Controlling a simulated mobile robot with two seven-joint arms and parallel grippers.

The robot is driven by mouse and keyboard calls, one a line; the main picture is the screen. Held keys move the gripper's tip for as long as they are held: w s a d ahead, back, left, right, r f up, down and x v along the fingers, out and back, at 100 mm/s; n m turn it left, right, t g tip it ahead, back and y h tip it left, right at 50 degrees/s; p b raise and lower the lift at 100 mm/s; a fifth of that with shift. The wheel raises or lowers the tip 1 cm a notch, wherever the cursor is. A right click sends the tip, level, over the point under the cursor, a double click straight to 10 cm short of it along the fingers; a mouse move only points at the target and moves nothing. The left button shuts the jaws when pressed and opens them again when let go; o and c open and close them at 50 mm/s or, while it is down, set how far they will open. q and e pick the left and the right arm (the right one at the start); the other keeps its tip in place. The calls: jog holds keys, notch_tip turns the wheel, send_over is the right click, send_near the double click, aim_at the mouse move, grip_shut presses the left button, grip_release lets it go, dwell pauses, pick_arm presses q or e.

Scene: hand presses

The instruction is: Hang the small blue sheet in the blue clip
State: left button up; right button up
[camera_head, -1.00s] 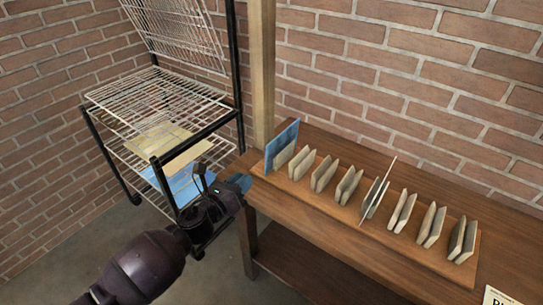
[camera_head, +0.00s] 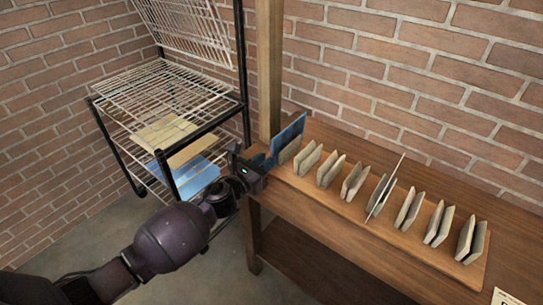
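My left gripper (camera_head: 258,170) is at the left end of the wooden table, close to the leftmost clip. A small blue patch (camera_head: 262,160) shows at its fingertips; I cannot tell whether it is a sheet in the grip or whether the fingers are shut. A blue sheet or plate (camera_head: 288,134) stands upright, slightly tilted, at the leftmost clip (camera_head: 289,150); I cannot tell whether it is part of the clip. Another blue sheet (camera_head: 194,176) lies on the rack's lower shelf, partly behind a black post. My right gripper is not in view.
Several grey-beige clips (camera_head: 355,181) stand in a row on a wooden board (camera_head: 338,197). One holds a thin upright sheet (camera_head: 388,185). A wire rack (camera_head: 150,95) with a pale yellow sheet (camera_head: 165,132) stands left. A wooden post (camera_head: 269,70) rises behind the table's left end.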

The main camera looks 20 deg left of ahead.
pick_arm(q)
jog(key=shift+x, duration=0.95)
jog(key=shift+w+d, duration=0.2)
jog(key=shift+w, duration=0.5)
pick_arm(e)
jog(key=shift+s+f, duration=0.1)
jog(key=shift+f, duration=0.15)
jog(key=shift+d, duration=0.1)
pick_arm(q)
grip_shut()
notch_tip(320, 180, up, 8)
jog(key=p, duration=0.5)
jog(key=shift+f, duration=0.3)
jog(key=p+v, duration=0.1)
jog(key=v, duration=0.6)
jog(key=shift+p, duration=0.3)
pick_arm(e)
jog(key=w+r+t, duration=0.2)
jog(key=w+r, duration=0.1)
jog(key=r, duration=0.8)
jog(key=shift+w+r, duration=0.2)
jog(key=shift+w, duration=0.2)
